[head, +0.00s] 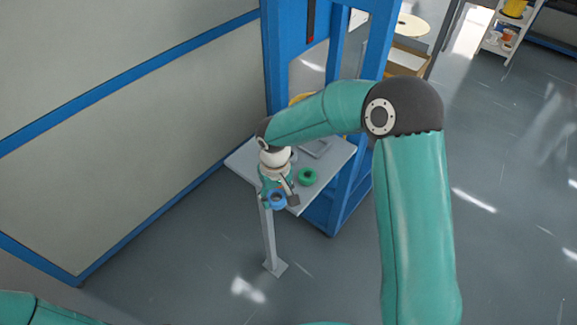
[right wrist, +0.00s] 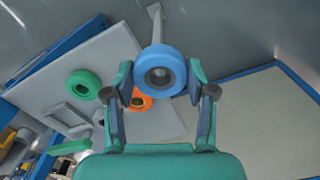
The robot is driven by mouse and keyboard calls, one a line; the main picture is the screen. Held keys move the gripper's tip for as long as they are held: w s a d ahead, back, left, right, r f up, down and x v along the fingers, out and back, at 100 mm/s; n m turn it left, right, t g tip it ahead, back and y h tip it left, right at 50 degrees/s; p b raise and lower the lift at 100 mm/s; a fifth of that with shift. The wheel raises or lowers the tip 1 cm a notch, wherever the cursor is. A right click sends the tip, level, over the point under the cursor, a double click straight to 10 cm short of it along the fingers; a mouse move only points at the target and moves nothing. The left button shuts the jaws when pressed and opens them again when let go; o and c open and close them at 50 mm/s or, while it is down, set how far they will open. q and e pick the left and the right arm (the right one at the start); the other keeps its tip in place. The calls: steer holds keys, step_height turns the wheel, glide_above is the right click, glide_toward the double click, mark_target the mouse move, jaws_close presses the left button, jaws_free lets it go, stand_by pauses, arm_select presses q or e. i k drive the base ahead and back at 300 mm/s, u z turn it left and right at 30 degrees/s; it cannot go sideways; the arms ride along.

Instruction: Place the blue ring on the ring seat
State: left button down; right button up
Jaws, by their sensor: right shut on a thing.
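The blue ring (head: 271,200) is held by my right gripper (head: 279,195) just off the near edge of the grey table (head: 241,161). In the right wrist view the blue ring (right wrist: 160,57) sits between the two fingertips of my right gripper (right wrist: 160,80), which press on its sides. A green ring (head: 307,170) lies on the table. An orange ring (right wrist: 143,104) shows behind the blue ring in the right wrist view. I cannot tell for sure which part is the ring seat; a grey raised frame (right wrist: 66,113) lies on the table. My left gripper is out of view.
A blue upright frame (head: 283,50) stands right behind the table. A pale wall panel (head: 120,90) with blue rails is on the left. A white shelf (head: 505,30) stands far back right. The floor in front of the table is clear.

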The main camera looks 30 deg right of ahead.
mark_target(314, 145)
steer(key=z, duration=0.1)
steer(key=i, duration=1)
steer(key=u, duration=0.05)
